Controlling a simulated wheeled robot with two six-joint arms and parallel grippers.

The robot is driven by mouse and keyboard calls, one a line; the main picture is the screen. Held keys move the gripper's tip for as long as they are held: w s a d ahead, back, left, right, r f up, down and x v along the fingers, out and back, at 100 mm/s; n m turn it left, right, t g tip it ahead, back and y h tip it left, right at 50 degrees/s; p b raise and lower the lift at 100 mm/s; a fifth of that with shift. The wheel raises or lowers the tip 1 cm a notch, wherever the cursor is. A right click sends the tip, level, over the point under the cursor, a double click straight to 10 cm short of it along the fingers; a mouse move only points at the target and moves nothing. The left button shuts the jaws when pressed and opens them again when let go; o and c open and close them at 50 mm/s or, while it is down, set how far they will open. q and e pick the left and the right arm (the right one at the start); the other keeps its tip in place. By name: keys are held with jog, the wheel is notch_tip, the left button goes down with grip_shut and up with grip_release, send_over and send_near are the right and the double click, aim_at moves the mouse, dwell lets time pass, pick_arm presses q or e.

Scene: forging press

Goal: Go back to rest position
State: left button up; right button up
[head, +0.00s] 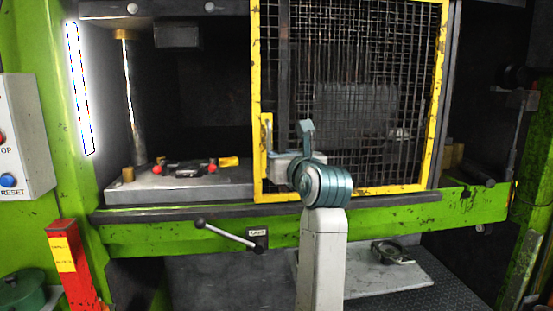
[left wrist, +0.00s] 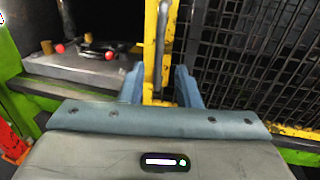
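My left gripper (head: 288,148) is in front of the yellow-framed mesh gate (head: 438,90), near its lower left corner. In the left wrist view its two blue-grey fingers (left wrist: 159,86) stand wide apart, with the gate's yellow left post visible between and beyond them. The gate's handle (head: 267,134), a vertical bar on that post, is just left of the gripper in the head view; it also shows in the left wrist view (left wrist: 161,40). The gripper holds nothing that I can see. Whether a finger touches the gate, I cannot tell. My right gripper is not in view.
The press bed (head: 185,190) is open left of the gate, with a dark die with red knobs (head: 184,168) on it. A lever (head: 225,234) sticks out from the green front beam. A red post (head: 72,265) and a control box (head: 22,140) stand at left.

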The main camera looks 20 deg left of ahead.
pick_arm(q)
jog(key=shift+s+d, duration=0.25)
jog(key=shift+s, duration=0.1)
